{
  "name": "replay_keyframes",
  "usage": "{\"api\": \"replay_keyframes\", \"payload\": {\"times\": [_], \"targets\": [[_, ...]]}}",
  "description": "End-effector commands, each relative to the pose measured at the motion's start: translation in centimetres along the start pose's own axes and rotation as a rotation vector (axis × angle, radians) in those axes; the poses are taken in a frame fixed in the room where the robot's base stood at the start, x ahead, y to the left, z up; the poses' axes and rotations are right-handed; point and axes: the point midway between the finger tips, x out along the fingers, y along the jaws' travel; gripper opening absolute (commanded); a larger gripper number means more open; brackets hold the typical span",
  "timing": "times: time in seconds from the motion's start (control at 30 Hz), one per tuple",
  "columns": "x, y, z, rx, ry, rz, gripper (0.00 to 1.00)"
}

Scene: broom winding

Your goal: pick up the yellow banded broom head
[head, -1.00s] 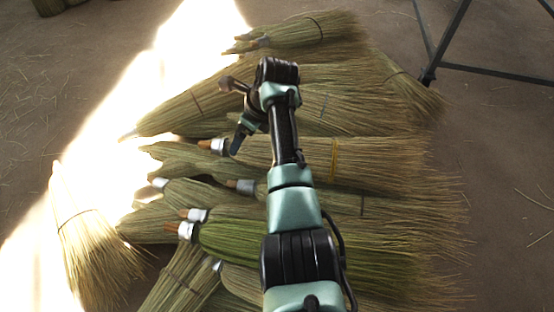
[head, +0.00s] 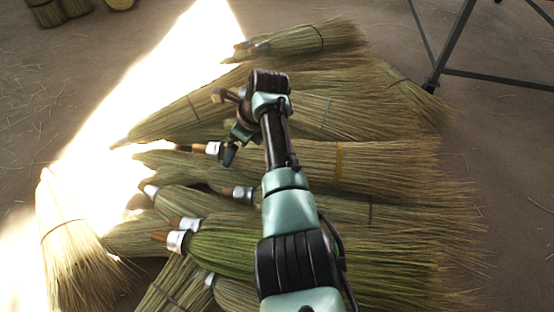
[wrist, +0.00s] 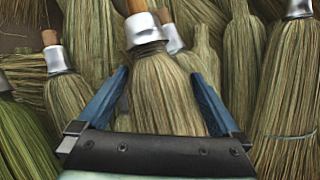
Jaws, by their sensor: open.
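The yellow banded broom head (head: 385,160) lies in the middle of the pile, its straw fanning to the right. A yellow band (head: 339,165) circles its straw, and a silver collar with a brown wooden stub is at its left end. My gripper (head: 229,153) is over the collar end. In the wrist view, my gripper (wrist: 160,76) is open, with blue fingers on either side of a straw broom head (wrist: 165,95) just below its silver collar. This appears to be the banded one, but no yellow band shows there. Whether the fingers touch the straw I cannot tell.
Other broom heads lie close on both sides, including a green one (head: 250,250) nearer me and a bundle (head: 305,38) at the back. A separate broom head (head: 75,255) is at the left. A dark metal stand (head: 470,70) is at the back right. Bare floor lies right.

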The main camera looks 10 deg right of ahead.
Motion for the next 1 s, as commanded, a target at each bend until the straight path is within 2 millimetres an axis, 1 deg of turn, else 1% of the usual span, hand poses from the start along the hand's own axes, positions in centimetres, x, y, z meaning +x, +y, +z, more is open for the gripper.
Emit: {"api": "replay_keyframes", "payload": {"times": [0.07, 0.17, 0.3, 0.47, 0.5, 0.6, 0.87, 1.0], "targets": [[0.0, 0.0, 0.0, 0.0, 0.0, 0.0, 1.0], [0.0, 0.0, 0.0, 0.0, 0.0, 0.0, 0.84], [0.0, 0.0, 0.0, 0.0, 0.0, 0.0, 0.59], [0.0, 0.0, 0.0, 0.0, 0.0, 0.001, 0.3], [0.0, 0.0, 0.0, 0.0, 0.0, 0.001, 0.23], [-0.1, 0.0, 0.1, -0.001, -0.001, -0.001, 0.08], [-0.3, 0.0, 0.2, 0.0, -0.001, 0.0, 0.08], [-1.8, 0.0, 0.8, -0.001, -0.003, -0.001, 0.07]]}}
